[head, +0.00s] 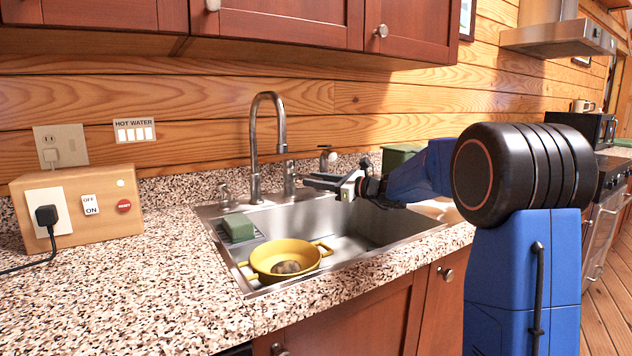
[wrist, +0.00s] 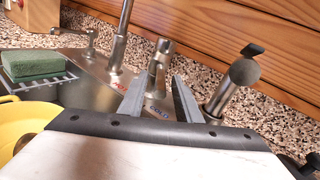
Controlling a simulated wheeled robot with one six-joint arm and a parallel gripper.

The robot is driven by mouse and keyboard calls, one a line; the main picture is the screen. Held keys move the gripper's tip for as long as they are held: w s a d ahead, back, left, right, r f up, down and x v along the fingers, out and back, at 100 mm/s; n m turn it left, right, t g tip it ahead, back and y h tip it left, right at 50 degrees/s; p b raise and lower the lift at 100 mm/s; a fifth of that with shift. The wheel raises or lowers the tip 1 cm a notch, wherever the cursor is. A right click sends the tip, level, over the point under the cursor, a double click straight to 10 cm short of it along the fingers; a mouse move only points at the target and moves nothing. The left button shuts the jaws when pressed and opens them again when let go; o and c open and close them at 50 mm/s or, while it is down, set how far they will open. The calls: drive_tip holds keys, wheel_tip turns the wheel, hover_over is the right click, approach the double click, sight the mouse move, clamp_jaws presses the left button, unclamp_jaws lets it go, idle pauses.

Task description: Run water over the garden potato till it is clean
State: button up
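The brown potato (head: 286,267) lies in a yellow two-handled pan (head: 262,262) inside the steel sink (head: 375,232). My gripper (head: 312,181) is open above the back of the sink near this post. In the wrist view the post (wrist: 159,62) appears between my fingers (wrist: 160,82); contact cannot be told.
A green sponge (head: 238,227) sits on a wire rack at the sink's left. Another metal post with a dark top (wrist: 232,85) stands close right of my fingers. A wooden switch box (head: 108,208) is on the left counter. The front-left counter (head: 150,300) is clear.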

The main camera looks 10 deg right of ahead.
clamp_jaws()
drive_tip(key=shift+r, duration=0.1)
drive_tip(key=shift+w+a+r+g+h, duration=0.1)
drive_tip(key=shift+r+g+h, duration=0.8)
drive_tip(key=shift+r+h, duration=0.15)
unclamp_jaws()
